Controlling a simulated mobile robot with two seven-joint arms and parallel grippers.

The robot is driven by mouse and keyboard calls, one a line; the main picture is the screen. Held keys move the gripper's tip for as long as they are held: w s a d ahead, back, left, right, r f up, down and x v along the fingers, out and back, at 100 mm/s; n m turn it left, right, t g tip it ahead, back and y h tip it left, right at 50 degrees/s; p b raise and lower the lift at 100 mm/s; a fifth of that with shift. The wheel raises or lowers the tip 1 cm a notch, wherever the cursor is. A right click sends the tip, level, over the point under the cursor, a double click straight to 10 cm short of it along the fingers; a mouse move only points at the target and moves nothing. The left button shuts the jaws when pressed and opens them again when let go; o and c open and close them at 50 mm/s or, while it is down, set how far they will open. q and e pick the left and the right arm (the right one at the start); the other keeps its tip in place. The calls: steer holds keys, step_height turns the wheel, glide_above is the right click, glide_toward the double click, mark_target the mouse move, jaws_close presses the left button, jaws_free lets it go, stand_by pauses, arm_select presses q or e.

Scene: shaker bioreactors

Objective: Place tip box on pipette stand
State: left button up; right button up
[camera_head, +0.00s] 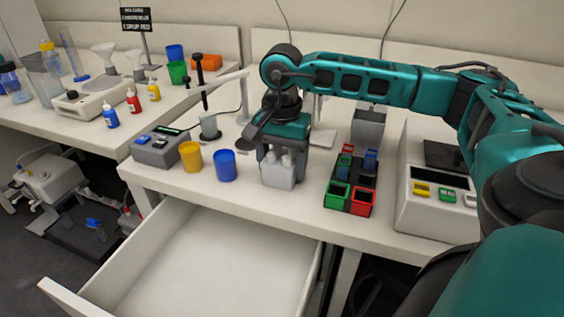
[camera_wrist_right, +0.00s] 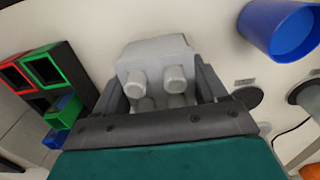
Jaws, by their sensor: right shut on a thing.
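My right gripper (camera_head: 279,158) points down over the front part of the bench. It is shut on a pale grey box (camera_head: 278,176) with short rounded white pegs on top. In the right wrist view the box (camera_wrist_right: 158,57) sits between the two dark fingers. I cannot tell whether its base touches the bench. To its right is a black rack (camera_head: 351,187) holding small open green, red and blue boxes; it also shows in the wrist view (camera_wrist_right: 80,70). I cannot tell for sure which thing is the pipette stand. My left gripper is not in view.
A blue cup (camera_head: 224,166) and a yellow cup (camera_head: 190,156) stand left of the held box. A white device with coloured buttons (camera_head: 437,205) stands right of the rack. An open, empty drawer (camera_head: 215,255) juts out below. A grey bin (camera_head: 368,124) stands behind the rack.

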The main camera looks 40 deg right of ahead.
mark_target(282, 157)
steer(key=shift+f, duration=0.1)
steer(key=o, duration=0.6)
steer(key=shift+f, duration=0.1)
steer(key=o, duration=0.5)
steer(key=shift+c, duration=0.2)
step_height(282, 157, up, 12)
steer(key=p, duration=0.1)
steer(key=shift+r, duration=0.25)
